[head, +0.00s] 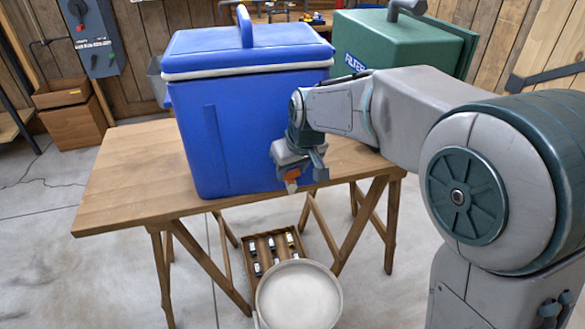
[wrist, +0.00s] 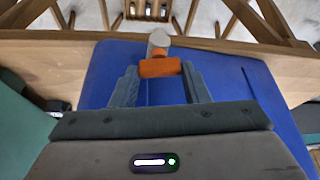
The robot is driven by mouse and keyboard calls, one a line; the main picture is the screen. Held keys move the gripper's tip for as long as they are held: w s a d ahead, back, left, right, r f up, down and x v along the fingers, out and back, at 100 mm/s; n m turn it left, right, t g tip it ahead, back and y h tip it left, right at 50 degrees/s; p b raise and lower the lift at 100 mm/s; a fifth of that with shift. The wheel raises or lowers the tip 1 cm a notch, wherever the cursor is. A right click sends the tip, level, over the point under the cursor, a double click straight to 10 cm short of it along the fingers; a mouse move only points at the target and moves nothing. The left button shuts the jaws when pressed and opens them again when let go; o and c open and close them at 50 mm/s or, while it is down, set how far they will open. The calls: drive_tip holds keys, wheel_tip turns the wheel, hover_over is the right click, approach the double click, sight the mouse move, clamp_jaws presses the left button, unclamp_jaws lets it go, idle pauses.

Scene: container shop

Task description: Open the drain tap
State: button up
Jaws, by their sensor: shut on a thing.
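The blue cooler (head: 225,140) with a closed lid stands on the wooden trestle table (head: 120,175). Its drain tap is low on the front face, with an orange handle (head: 291,175) and a pale spout below it. My gripper (head: 293,168) is in front of the cooler at the tap. In the wrist view, the two fingers of my gripper (wrist: 161,72) are shut on either side of the orange handle (wrist: 160,68). The grey-white spout (wrist: 158,40) shows beyond the handle. My gripper partly hides the tap in the head view.
A round white-topped bucket (head: 298,295) stands on the floor in front of the table. A wooden crate (head: 249,265) holding several small items is behind it. A green lidded box (head: 400,45) is behind my arm. The table's left end is clear.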

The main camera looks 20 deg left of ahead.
drive_tip(key=shift+n+g+y, duration=0.3)
drive_tip(key=shift+n+y, duration=0.1)
drive_tip(key=shift+n, duration=1)
drive_tip(key=o, duration=1)
drive_tip(key=shift+r, duration=0.1)
drive_tip(key=shift+d, duration=0.1)
